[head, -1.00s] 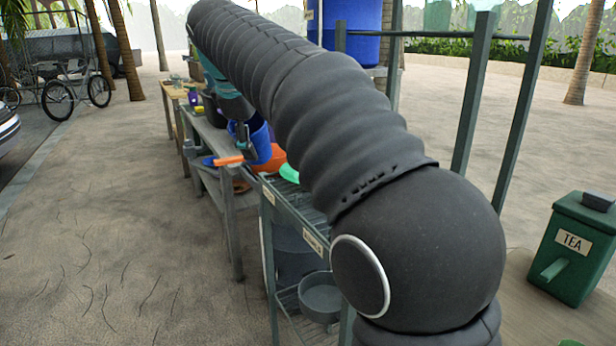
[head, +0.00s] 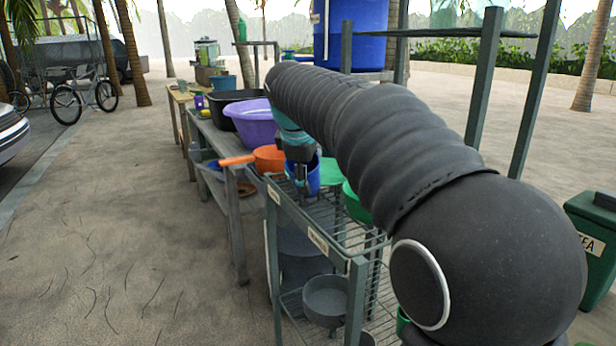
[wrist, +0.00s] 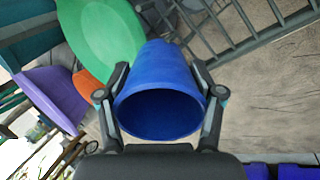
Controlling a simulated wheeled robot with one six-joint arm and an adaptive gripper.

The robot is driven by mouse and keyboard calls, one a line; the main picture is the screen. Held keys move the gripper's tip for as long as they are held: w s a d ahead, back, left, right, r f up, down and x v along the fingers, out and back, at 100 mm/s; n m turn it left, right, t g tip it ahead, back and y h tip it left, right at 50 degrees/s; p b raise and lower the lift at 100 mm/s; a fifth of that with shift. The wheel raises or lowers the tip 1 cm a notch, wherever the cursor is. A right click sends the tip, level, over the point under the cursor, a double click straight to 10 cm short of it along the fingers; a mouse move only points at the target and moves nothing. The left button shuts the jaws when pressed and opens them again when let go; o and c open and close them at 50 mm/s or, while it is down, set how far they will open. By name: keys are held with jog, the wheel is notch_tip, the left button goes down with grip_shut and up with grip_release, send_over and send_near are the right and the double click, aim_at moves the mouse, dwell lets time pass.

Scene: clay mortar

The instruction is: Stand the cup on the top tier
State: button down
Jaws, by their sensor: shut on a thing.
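The blue cup (head: 313,180) is in my gripper (head: 301,172), near the far end of the metal rack. In the wrist view, the two fingers of my gripper (wrist: 160,72) press on opposite sides of the cup (wrist: 160,92), and its open mouth faces the camera. The top tier (head: 345,232) of the rack is a slatted shelf with a label on its front rail. Whether the cup's base touches the slats is hidden. The rack's bars also show at the upper right in the wrist view (wrist: 240,48).
Green bowls (head: 355,203) and an orange bowl (head: 268,157) are close to the cup. A purple basin (head: 250,122) and a black tub stand farther back on the bench. Pots (head: 325,298) sit on the lower tier. The near part of the top tier looks clear.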

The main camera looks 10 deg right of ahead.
jog(key=shift+f, duration=0.1)
jog(key=shift+c, duration=0.8)
grip_release()
jog(key=p+v, duration=0.1)
jog(key=v, duration=1.1)
jog(key=shift+p, duration=0.35)
